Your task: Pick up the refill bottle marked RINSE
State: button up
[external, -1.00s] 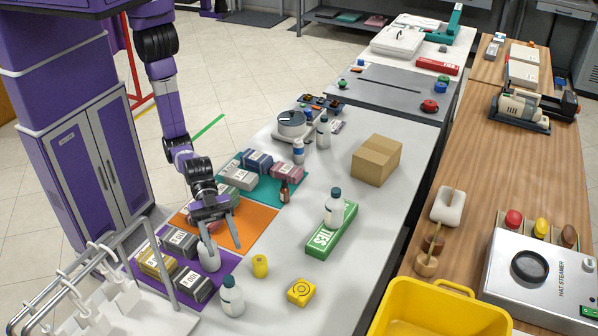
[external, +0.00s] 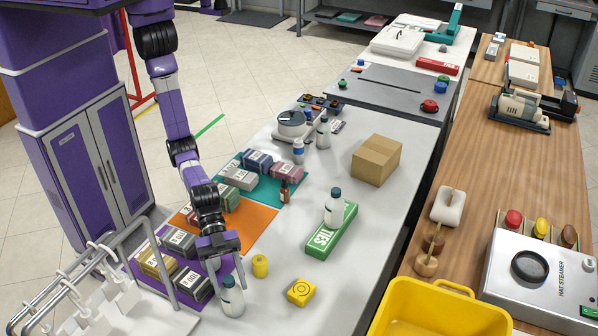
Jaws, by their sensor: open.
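No label reading RINSE is legible on any bottle. A white bottle with a dark cap (external: 232,300) stands at the near edge of the white table, beside the purple mat. My gripper (external: 225,272) is open and points down at this bottle's top. Its fingers appear on either side of the cap; whether they touch it I cannot tell.
Boxes lie on the purple mat (external: 222,276) and on the teal mat (external: 272,193). A yellow cylinder (external: 260,266) and a yellow block (external: 300,292) are right of my gripper. A cardboard box (external: 375,160) stands farther back. A rack with white hangers (external: 95,290) is at left.

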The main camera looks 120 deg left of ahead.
jog(key=shift+w+d, duration=0.1)
grip_shut()
jog(key=shift+f, duration=0.1)
jog(key=shift+f, duration=0.15)
dwell(1.2)
